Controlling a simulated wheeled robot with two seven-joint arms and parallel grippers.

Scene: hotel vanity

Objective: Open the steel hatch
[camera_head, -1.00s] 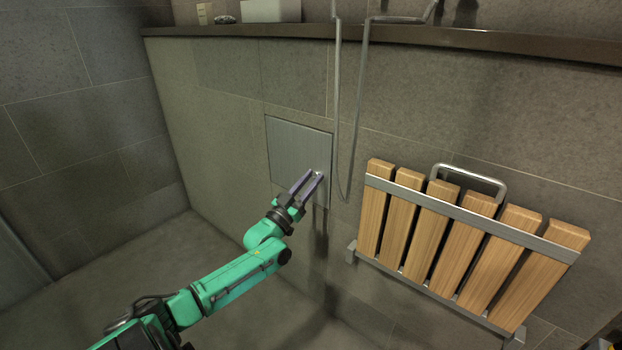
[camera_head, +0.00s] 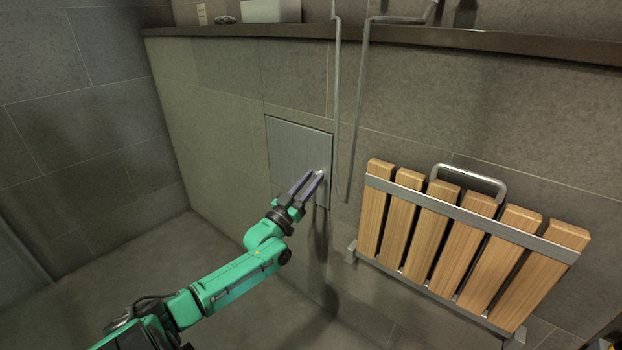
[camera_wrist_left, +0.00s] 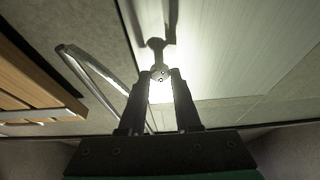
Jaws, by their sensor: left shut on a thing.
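The steel hatch (camera_head: 293,150) is a square grey panel in the tiled wall, left of the hanging shower hose. In the left wrist view the hatch (camera_wrist_left: 245,50) is a bright brushed surface, with a small knob (camera_wrist_left: 157,68) near its edge. My left gripper (camera_head: 313,178) reaches the hatch's lower right part. Its fingers (camera_wrist_left: 160,76) are shut on the knob, whose far end shows beyond the fingertips. The hatch looks nearly flush with the wall; a small gap cannot be ruled out. My right gripper is not in view.
A folded wooden slatted seat (camera_head: 450,240) with a metal frame is mounted on the wall to the right. A shower hose (camera_head: 339,110) hangs close to the hatch's right edge. A ledge (camera_head: 420,36) runs above. The floor at left is clear.

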